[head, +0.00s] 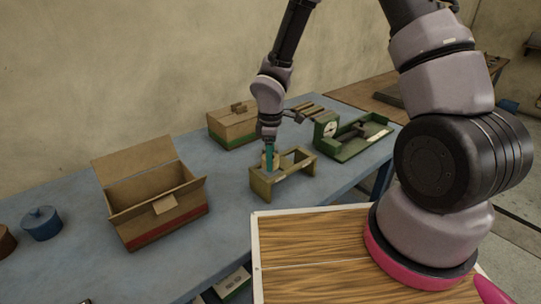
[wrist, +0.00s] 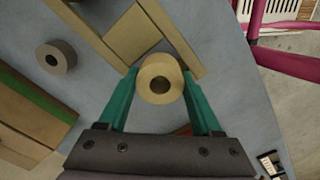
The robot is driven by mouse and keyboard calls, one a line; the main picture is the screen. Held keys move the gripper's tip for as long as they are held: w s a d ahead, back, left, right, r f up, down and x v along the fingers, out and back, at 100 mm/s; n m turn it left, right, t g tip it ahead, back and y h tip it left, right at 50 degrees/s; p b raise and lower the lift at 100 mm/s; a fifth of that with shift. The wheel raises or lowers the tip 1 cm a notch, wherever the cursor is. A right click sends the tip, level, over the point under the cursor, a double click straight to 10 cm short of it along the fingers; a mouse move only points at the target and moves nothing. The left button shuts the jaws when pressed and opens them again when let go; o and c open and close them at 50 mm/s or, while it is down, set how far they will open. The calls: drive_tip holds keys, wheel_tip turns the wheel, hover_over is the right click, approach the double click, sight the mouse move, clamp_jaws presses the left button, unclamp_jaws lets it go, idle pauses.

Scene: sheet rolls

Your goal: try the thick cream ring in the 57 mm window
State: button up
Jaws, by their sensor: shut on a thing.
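The thick cream ring (wrist: 158,66) is between the teal fingers of my gripper (wrist: 160,82), its round hole facing the wrist camera. My gripper (head: 269,158) is shut on it. In the head view the gripper points down at the left part of the olive wooden window gauge (head: 291,184). In the wrist view the ring overlaps a corner of the gauge frame (wrist: 91,40). I cannot tell whether the ring is above a window or inside it. No size marks are readable, so I cannot tell which window is the 57 mm one.
A grey-brown ring (wrist: 68,60) lies on the blue table (head: 225,205), left of the gauge in the wrist view.

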drive_tip(key=shift+f, duration=0.45)
idle(1.6)
drive_tip(key=o, duration=1.5)
drive_tip(key=shift+r, duration=3.5)
